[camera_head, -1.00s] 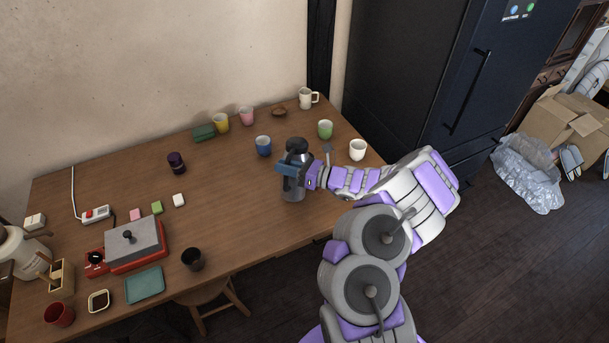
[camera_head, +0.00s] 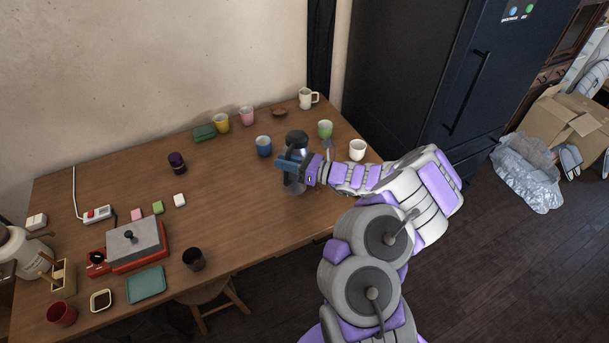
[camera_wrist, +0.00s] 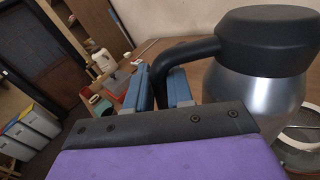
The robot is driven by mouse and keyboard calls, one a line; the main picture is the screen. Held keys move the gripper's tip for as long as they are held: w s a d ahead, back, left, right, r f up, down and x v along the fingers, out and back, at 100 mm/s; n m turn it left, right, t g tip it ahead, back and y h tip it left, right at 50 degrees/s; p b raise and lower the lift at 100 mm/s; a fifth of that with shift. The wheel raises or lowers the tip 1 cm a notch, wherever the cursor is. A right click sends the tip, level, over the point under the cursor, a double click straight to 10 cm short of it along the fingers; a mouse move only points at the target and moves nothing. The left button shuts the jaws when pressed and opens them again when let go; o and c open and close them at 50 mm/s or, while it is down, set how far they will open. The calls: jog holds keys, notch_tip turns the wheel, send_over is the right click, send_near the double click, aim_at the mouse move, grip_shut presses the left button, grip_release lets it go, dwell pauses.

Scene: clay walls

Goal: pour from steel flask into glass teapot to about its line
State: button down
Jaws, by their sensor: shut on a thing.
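The steel flask (camera_head: 292,184) has a silver body and a black lid and handle. In the head view it is at the right part of the wooden table, partly covered by my gripper (camera_head: 287,166). In the wrist view the flask (camera_wrist: 250,92) looks close to upright, and the blue fingers of my gripper (camera_wrist: 160,90) are shut on its black handle. A glass vessel with a curved rim (camera_wrist: 301,146), probably the glass teapot, shows partly behind the flask at the right edge. I cannot make out the teapot or its line in the head view.
A red-based appliance (camera_head: 136,246) and a teal tray (camera_head: 146,284) are at the left. The table's middle is mostly clear.

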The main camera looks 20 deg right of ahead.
aim_at(287, 174)
jog(key=shift+w+d+f+n+b, duration=0.1)
jog(key=shift+f+n+b, duration=0.7)
jog(key=shift+f, duration=0.6)
jog(key=shift+w+d+f+n+b, duration=0.1)
jog(key=shift+f+n+b, duration=0.65)
jog(key=shift+f, duration=0.65)
jog(key=shift+r+p, duration=2.1)
jog(key=shift+r, duration=1.5)
jog(key=shift+a, duration=0.1)
